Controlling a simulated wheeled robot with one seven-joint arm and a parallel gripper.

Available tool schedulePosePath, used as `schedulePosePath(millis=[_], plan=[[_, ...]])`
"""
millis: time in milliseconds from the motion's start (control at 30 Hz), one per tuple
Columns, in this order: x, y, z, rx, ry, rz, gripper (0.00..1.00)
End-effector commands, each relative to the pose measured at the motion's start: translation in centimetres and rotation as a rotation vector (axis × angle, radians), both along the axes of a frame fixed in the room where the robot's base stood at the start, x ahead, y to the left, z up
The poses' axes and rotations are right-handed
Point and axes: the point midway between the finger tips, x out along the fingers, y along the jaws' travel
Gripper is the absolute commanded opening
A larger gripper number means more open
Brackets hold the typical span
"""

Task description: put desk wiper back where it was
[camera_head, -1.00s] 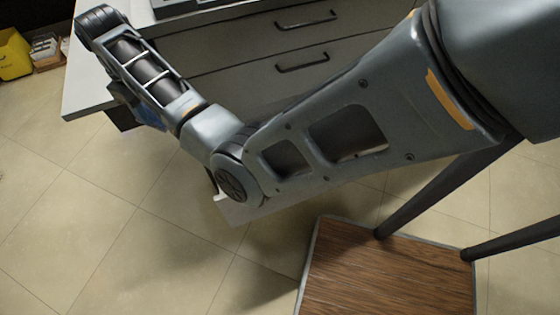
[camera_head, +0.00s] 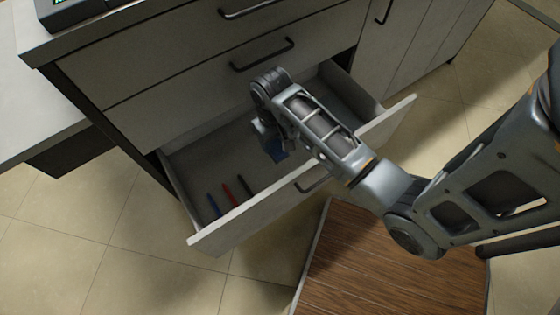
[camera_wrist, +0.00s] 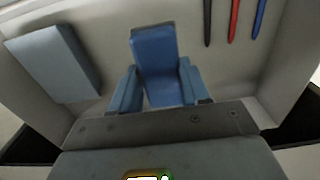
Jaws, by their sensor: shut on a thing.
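In the wrist view, my gripper (camera_wrist: 158,72) is shut on a blue block, which looks like the desk wiper (camera_wrist: 155,50), between its two blue-grey fingers. In the head view, my gripper (camera_head: 268,138) hangs over the open drawer (camera_head: 262,222), with a bit of the blue wiper (camera_head: 276,151) showing below it. My wrist and forearm hide part of the drawer. I cannot tell whether the wiper touches the drawer floor.
Blue, red and black pens (camera_head: 229,194) lie at the drawer's left. A pale blue-grey block (camera_wrist: 52,62) lies in the drawer, left in the wrist view. Shut drawers (camera_head: 225,75) stand above. A wood-topped surface (camera_head: 385,265) is in front.

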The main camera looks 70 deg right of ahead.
Motion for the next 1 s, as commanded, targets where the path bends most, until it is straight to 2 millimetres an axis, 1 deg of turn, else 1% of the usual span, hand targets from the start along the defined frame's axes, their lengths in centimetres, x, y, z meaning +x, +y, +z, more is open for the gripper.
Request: schedulePosePath(millis=[400,500,600,767,900,1000], plan=[[0.0,0.0,-9.7,0.002,0.002,-0.001,0.13],[0.0,0.0,-11.6,0.001,0.002,0.0,0.13],[0.0,0.0,-12.8,0.001,0.001,0.001,0.13],[0.0,0.0,-13.8,0.0,0.0,0.001,0.13],[0.0,0.0,-15.9,0.001,0.002,0.001,0.13],[0.0,0.0,-17.0,0.001,0.001,0.0,0.13]])
